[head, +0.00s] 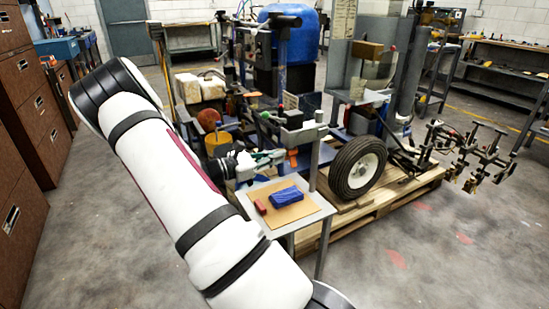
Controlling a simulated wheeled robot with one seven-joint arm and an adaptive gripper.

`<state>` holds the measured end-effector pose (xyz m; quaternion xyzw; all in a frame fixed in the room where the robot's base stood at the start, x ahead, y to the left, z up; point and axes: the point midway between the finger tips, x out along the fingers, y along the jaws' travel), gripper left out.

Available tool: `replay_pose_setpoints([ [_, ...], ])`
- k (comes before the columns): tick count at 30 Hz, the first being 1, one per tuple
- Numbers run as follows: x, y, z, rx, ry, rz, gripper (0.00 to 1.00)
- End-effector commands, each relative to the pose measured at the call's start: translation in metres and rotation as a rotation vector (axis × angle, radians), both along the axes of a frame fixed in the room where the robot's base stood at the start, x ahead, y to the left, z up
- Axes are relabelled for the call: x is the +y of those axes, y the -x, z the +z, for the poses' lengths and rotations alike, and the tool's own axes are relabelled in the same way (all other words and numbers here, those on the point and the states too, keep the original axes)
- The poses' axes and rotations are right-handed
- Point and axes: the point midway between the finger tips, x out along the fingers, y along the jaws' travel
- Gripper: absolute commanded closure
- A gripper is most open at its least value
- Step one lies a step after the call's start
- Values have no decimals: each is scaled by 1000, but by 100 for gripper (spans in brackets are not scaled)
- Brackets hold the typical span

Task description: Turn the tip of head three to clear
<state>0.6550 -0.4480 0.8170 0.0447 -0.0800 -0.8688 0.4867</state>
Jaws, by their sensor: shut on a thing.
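My gripper (279,157) is at the centre, reaching from the dark wrist toward the machine, beside the small metal table. Its fingers are small in this view and look shut at a small orange piece (292,158), which appears to be a spray tip. The finger contact is too small to make out, and so is which way the tip points. The line striper (300,75) stands behind, with a grey bracket (304,134) just above the gripper. Several spray heads (484,160) hang from a bar at the right, apart from my gripper. No head number is legible.
The small metal table (308,212) bears a brown board (287,213), a blue folded cloth (290,196) and a small red block (261,207). A black tyre (358,168) stands close right, on a wooden pallet (425,187). Brown drawers (27,110) line the left. Floor at lower right is clear.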

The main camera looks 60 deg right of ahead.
Motion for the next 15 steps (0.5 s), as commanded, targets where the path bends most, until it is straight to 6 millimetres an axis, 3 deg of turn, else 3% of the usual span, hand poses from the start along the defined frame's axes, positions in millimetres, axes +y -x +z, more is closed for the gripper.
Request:
replay_pose_setpoints([
  [15, 0, 0, -1, -403, 247, 0, 100],
])
